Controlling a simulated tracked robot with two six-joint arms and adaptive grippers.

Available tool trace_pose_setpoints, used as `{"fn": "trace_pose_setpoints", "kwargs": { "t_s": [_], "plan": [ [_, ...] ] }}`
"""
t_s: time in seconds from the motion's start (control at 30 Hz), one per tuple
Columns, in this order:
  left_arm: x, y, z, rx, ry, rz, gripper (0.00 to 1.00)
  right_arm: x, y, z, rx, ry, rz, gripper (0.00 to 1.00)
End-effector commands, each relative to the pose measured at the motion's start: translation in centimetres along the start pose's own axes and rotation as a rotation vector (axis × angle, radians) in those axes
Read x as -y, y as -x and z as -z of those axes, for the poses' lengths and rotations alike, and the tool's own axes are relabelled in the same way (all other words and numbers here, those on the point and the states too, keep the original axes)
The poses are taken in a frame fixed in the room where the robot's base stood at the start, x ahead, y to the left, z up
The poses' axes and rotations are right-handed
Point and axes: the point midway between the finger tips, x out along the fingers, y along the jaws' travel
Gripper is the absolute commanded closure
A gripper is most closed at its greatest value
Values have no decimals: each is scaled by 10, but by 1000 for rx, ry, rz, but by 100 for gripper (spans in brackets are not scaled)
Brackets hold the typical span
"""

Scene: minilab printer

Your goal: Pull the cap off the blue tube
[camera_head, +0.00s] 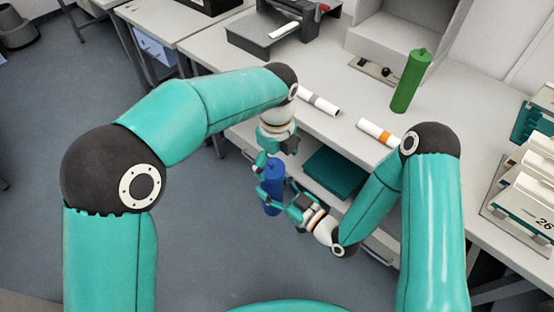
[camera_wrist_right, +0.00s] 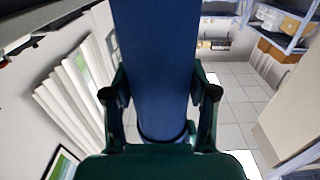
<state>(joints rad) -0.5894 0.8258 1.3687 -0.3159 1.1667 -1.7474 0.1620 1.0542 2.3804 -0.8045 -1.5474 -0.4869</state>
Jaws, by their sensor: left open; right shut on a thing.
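The blue tube (camera_head: 273,190) is held upright in the air in front of the bench. My right gripper (camera_head: 278,204) is shut on its body from the right. In the right wrist view the tube (camera_wrist_right: 155,60) fills the middle, between the two dark green fingers of that gripper (camera_wrist_right: 158,95). My left gripper (camera_head: 270,167) comes down from above and is open, its fingers around the tube's top end. The seam of the cap does not show, and the fingers partly hide the top. I cannot tell whether the left fingers touch it.
A green tube (camera_head: 408,82) stands on the bench (camera_head: 345,127). A white tube with a dark end (camera_head: 318,101) and one with an orange band (camera_head: 378,132) lie there. A teal box (camera_head: 333,172) sits on the shelf below. A rack (camera_head: 525,195) stands at the right.

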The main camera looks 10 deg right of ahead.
Motion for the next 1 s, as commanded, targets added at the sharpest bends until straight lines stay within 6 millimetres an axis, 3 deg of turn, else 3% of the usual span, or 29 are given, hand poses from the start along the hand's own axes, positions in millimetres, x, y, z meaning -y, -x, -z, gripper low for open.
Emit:
{"fn": "trace_pose_setpoints", "kwargs": {
  "t_s": [0.07, 0.5, 0.63, 1.0],
  "plan": [
    [0, 0, 0, 0, 0, 0, 8, 0, 0, 0, -1, 0, 0, 100],
    [1, -2, 1, -2, -1, 2, 81, 2, -1, 3, -9, 3, 7, 100],
    [1, -3, 1, -3, -1, -1, 100, 2, -1, 4, -11, 5, 8, 100],
    [0, -3, 1, -3, -1, -3, 100, 2, -1, 5, -12, 10, 7, 100]
  ]
}}
